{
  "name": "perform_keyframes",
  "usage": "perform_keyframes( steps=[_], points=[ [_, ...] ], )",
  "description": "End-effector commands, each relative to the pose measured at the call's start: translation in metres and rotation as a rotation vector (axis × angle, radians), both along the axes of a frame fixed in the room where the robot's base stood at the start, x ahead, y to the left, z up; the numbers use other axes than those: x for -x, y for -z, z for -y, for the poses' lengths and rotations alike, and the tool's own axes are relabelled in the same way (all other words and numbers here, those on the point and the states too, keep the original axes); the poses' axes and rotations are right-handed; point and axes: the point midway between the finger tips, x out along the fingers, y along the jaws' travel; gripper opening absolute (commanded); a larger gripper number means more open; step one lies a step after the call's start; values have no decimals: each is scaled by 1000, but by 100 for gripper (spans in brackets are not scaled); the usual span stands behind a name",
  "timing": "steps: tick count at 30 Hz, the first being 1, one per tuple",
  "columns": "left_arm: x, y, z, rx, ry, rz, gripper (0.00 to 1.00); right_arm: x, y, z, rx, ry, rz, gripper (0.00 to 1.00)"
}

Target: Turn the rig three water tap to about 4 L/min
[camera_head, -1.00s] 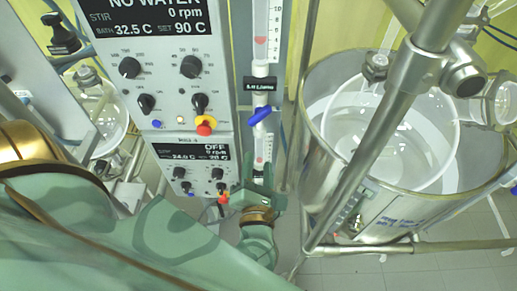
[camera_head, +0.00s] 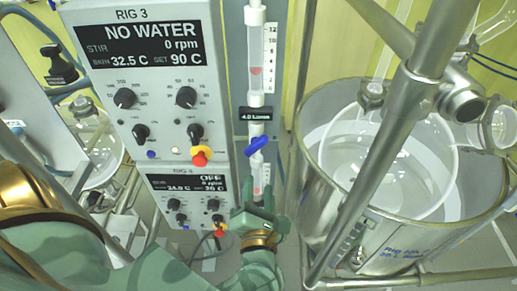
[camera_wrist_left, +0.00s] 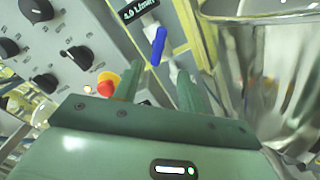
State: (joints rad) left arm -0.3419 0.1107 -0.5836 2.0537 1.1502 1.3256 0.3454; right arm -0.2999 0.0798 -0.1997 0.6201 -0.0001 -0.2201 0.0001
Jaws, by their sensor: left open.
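The rig three water tap has a blue handle (camera_head: 257,146), tilted, below the flow tube (camera_head: 255,60) beside the rig 3 panel. The small black label (camera_head: 256,114) above the handle reads 4.0 L/min. A red float shows in the tube, near the lower part of its scale. My left gripper (camera_head: 256,193) is open and empty, just below the handle and apart from it. In the left wrist view the blue handle (camera_wrist_left: 159,45) stands beyond and between the two green fingertips (camera_wrist_left: 158,78). My right gripper is not in view.
The rig 3 panel (camera_head: 150,95) shows NO WATER, 0 rpm, with knobs and a red-yellow button (camera_head: 199,157). The rig 4 panel (camera_head: 190,190) is below. A steel vessel (camera_head: 310,180) with a glass bowl and metal bars stands close on the right.

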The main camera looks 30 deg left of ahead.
Motion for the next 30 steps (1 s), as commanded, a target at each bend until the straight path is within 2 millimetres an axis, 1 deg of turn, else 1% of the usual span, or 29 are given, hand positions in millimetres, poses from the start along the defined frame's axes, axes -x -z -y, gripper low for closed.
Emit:
perform_keyframes(
  steps=[2,12,16,21,24,30],
  points=[
    [-14,-4,-9,-3,-2,5,42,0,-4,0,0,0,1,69],
    [-87,-4,-54,-4,-2,4,42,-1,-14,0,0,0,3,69],
    [-108,-3,-67,-3,-2,3,42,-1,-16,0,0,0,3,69],
    [-123,-1,-76,0,-1,2,42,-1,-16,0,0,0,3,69],
    [-126,-1,-78,0,-1,2,42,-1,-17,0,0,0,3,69],
    [-127,-1,-78,0,-2,2,42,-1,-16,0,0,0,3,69]
  ],
)
